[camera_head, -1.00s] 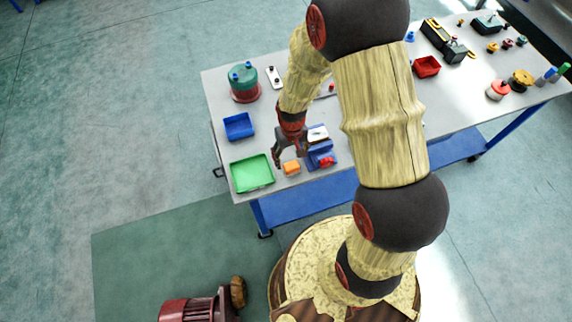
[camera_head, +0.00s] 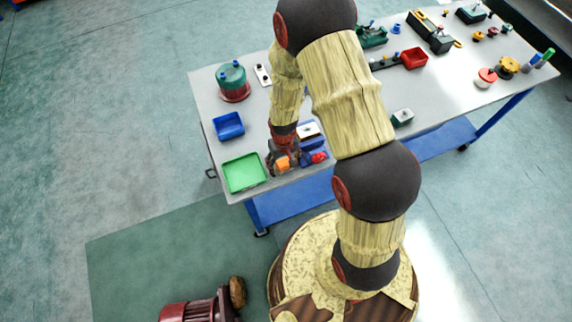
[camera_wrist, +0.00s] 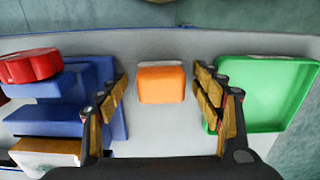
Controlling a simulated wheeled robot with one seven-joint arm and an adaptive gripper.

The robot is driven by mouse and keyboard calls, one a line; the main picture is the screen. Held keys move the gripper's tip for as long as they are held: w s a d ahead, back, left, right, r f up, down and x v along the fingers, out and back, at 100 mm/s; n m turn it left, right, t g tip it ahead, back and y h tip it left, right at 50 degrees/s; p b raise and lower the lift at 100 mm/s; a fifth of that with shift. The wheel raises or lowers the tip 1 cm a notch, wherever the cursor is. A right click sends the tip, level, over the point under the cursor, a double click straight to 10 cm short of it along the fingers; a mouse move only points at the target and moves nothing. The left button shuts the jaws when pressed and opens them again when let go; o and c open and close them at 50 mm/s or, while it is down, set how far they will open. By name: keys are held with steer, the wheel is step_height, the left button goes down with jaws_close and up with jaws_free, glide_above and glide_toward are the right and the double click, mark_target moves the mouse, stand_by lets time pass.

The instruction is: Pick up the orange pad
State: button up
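The orange pad (camera_wrist: 160,82) is a small block on the grey tabletop near the table's front edge. In the head view the pad (camera_head: 283,164) shows between the green tray and the blue fixture. My gripper (camera_wrist: 160,88) is open, with one finger on each side of the pad. Grey tabletop shows between each finger and the pad, so neither finger touches it. In the head view my gripper (camera_head: 284,158) points down at the pad.
The green tray (camera_wrist: 285,118) lies close to the right finger. The blue fixture (camera_wrist: 65,118) with a red knob (camera_wrist: 30,66) lies close to the left finger. A blue tray (camera_head: 229,125) and a green-and-red pot (camera_head: 233,82) stand farther back.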

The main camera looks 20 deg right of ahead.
mark_target(284, 163)
steer(key=shift+c, duration=1.1)
steer(key=c, duration=0.9)
steer(key=shift+r, duration=0.1)
steer(key=shift+c, duration=0.2)
steer(key=shift+r, duration=0.55)
step_height(284, 163, up, 2)
steer(key=shift+r, duration=0.2)
steer(key=s+a+r, duration=0.1)
steer(key=s+r, duration=0.8)
steer(key=s, duration=0.5)
steer(key=shift+a+r+p, duration=0.2)
steer(key=shift+a+p, duration=0.05)
steer(key=shift+p, duration=0.2)
